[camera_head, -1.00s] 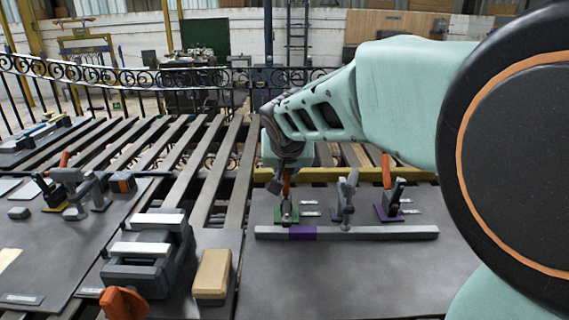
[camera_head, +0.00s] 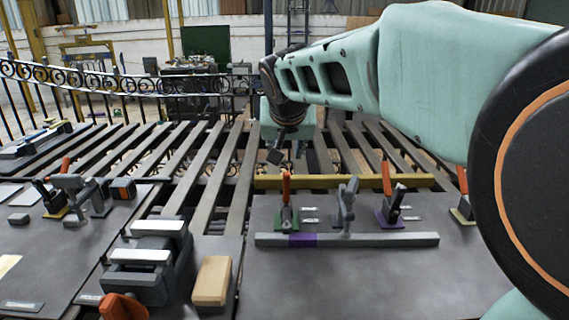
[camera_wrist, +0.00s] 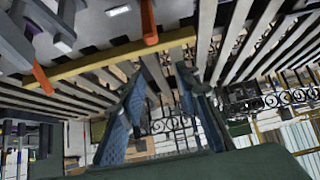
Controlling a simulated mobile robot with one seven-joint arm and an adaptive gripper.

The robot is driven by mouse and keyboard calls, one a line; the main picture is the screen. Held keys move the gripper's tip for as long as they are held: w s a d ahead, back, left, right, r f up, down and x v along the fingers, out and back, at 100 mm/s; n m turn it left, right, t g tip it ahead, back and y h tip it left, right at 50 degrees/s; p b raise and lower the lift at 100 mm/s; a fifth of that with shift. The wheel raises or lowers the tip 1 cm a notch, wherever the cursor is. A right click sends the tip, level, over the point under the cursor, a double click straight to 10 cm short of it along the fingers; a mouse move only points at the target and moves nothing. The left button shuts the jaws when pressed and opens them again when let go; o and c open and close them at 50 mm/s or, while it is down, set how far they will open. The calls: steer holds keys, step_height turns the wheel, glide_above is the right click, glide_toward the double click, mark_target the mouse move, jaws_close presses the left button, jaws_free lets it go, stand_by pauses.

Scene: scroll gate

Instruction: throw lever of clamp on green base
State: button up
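The clamp on the green base (camera_head: 287,225) stands behind the grey bar on the right-hand board in the head view. Its orange lever (camera_head: 286,188) points upright. My gripper (camera_head: 284,154) hangs above and behind this clamp, apart from the lever. In the wrist view my gripper (camera_wrist: 164,75) shows two spread fingers with nothing between them. An orange lever (camera_wrist: 148,22) at the top of the wrist view looks like the green-base clamp's, but its base is out of frame.
A clamp on a purple base (camera_head: 389,219) and one on a yellow base (camera_head: 464,215) stand to the right. A grey clamp (camera_head: 346,205) stands between, at the grey bar (camera_head: 370,239). A yellow rail (camera_head: 340,182) runs behind them. A tan block (camera_head: 212,281) lies left.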

steer(key=shift+r, duration=1.4)
